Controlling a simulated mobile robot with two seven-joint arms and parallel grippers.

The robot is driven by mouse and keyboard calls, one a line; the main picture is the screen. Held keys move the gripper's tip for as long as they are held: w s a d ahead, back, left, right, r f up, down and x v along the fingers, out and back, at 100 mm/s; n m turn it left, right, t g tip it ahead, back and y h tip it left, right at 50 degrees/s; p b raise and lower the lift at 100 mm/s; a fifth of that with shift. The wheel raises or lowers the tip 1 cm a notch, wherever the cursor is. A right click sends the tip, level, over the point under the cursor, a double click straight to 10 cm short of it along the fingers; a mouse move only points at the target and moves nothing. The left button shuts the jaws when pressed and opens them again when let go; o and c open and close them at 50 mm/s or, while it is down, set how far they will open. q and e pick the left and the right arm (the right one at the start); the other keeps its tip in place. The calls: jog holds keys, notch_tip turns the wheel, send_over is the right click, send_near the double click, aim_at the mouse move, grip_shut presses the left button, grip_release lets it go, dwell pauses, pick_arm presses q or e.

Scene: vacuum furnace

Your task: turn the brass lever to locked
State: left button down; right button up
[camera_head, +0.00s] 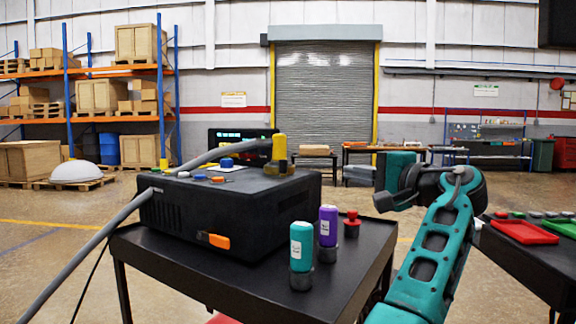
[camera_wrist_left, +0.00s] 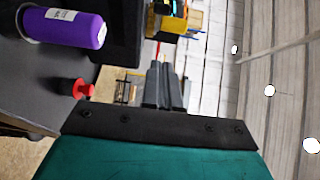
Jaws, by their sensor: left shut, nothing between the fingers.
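A black box-shaped unit (camera_head: 245,215) stands on a dark cart. A brass-yellow upright piece (camera_head: 279,150), which looks like the lever, rises from the back right of its top. Its locked or unlocked setting cannot be read. Yellow parts (camera_wrist_left: 194,20) also show at the top of the left wrist view. My left gripper (camera_head: 350,172) is to the right of the unit, apart from it, with its fingers pointing left toward the yellow piece. In the wrist view its fingers (camera_wrist_left: 160,80) are together and empty. My right gripper is not in view.
A teal bottle (camera_head: 301,247), a purple bottle (camera_head: 328,227) and a red knob (camera_head: 351,222) stand along the cart's right side, below my left gripper. An orange handle (camera_head: 215,240) is on the unit's front. A grey hose (camera_head: 105,228) runs left. A red tray (camera_head: 525,231) lies far right.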

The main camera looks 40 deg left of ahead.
aim_at(282, 167)
pick_arm(q)
jog(key=s+x, duration=0.2)
jog(key=x, duration=1.1)
jog(key=shift+s+a+b, duration=0.25)
jog(key=shift+a+b, duration=0.1)
jog(key=shift+a, duration=0.3)
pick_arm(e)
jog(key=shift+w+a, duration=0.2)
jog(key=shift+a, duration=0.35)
